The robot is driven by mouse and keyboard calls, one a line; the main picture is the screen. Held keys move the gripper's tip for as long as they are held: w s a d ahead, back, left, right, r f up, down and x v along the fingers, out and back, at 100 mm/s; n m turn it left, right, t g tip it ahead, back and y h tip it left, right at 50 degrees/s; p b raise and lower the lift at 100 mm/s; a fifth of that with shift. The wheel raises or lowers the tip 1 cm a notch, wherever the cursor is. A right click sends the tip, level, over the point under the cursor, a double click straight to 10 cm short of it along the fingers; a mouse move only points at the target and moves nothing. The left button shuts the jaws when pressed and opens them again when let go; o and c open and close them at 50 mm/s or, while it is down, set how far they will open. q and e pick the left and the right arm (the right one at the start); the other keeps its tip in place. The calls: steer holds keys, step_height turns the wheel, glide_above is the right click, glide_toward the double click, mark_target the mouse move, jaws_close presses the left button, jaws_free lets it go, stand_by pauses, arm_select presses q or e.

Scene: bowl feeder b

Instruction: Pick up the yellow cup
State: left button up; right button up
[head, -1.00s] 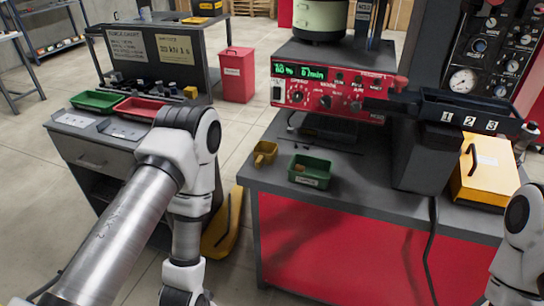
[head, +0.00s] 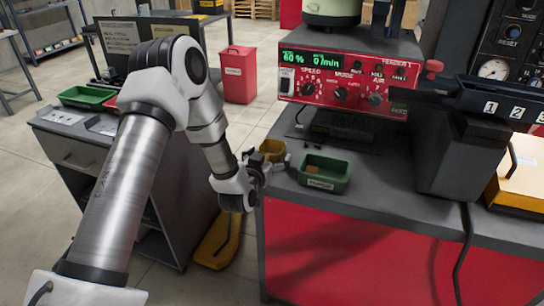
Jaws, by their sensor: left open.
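The yellow cup (head: 272,147) stands on the left edge of the dark bench top, just left of a green bin. My left gripper (head: 268,165) reaches in from the left at the bench edge. Its fingers are open, close against the near side of the cup and partly in front of it. I cannot tell whether they touch the cup or lie on both sides of it. My right gripper is not in view.
The green bin (head: 325,172) sits close to the right of the cup. Behind is the red feeder control box (head: 345,85). A grey cabinet (head: 75,150) with a green tray (head: 87,96) stands left, across a floor gap.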

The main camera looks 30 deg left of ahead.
arm_select(q)
steer(key=shift+w+f, duration=0.1)
steer(key=shift+w, duration=0.1)
steer(key=shift+s, duration=0.1)
steer(key=c, duration=1.3)
steer(key=shift+c, duration=0.2)
